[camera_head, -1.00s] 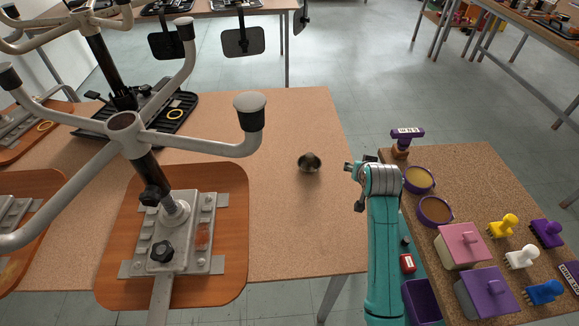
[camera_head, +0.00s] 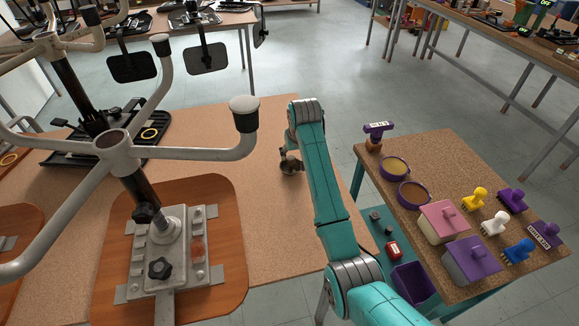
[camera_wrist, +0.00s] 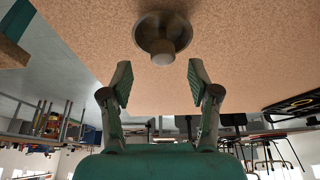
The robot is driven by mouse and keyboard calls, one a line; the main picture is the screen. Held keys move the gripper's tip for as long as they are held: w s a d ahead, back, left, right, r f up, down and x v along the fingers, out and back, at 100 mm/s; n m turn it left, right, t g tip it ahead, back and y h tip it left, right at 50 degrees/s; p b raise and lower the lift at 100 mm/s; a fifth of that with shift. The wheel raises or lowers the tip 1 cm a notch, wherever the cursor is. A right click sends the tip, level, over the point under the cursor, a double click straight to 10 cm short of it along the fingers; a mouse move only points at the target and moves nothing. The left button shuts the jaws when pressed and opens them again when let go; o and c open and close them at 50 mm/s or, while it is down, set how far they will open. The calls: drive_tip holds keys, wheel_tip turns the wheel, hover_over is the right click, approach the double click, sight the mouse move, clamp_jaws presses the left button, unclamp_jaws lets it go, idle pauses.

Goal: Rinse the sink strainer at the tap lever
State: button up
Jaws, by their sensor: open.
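The sink strainer (camera_head: 291,166) appears to be the small round metal piece on the cork-coloured table. In the wrist view the strainer (camera_wrist: 150,22) is a shallow metal bowl with a rounded knob towards me. My gripper (camera_wrist: 158,82) is open and empty. Its two fingers stand either side of the line to the knob, short of it and apart from it. In the head view my arm reaches over the table and partly hides the gripper beside the strainer. I cannot make out a tap lever or a sink.
A cork-topped cart (camera_head: 440,180) on the right holds purple-rimmed bowls, lidded boxes and several coloured stamps. Floor shows between table and cart.

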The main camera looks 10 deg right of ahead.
sight(291, 158)
drive_tip(key=shift+a+x, duration=0.2)
drive_tip(key=shift+x, duration=2.7)
drive_tip(key=shift+w+r, duration=0.1)
drive_tip(key=shift+w, duration=0.05)
drive_tip(key=shift+c, duration=0.3)
clamp_jaws()
